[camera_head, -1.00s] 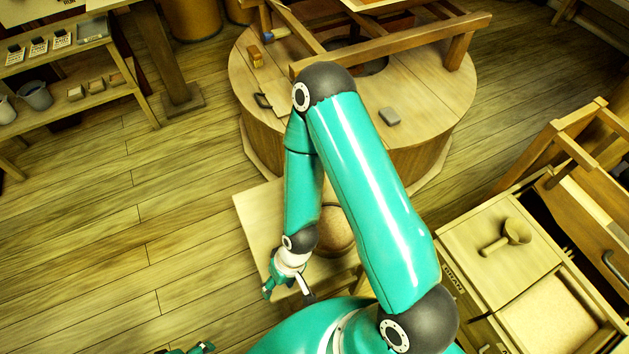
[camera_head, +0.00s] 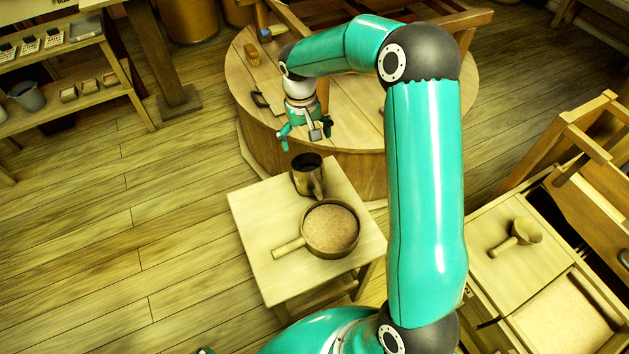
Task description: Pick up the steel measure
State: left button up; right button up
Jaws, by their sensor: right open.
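The steel measure (camera_head: 308,176), a dark metal cup with an open top, stands upright near the back corner of a small wooden table (camera_head: 262,243). My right gripper (camera_head: 304,138) is open and empty. It points down above and just behind the measure in the picture, apart from it. Only a sliver of my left gripper (camera_head: 205,351) shows at the bottom edge, too little to read its jaws.
A round pan with a handle (camera_head: 331,228), filled with meal, sits on the table in front of the measure. The round millstone casing (camera_head: 350,155) stands behind. A chest with a wooden scoop (camera_head: 516,237) is at right. Open floor lies at left.

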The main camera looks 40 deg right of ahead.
aim_at(311, 176)
jog(key=f, duration=1)
jog(key=shift+s+d+f, duration=0.15)
jog(key=shift+d+f, duration=0.05)
jog(key=shift+f, duration=0.2)
jog(key=shift+s+d+f, duration=0.15)
jog(key=shift+f, duration=2.4)
jog(key=c, duration=1)
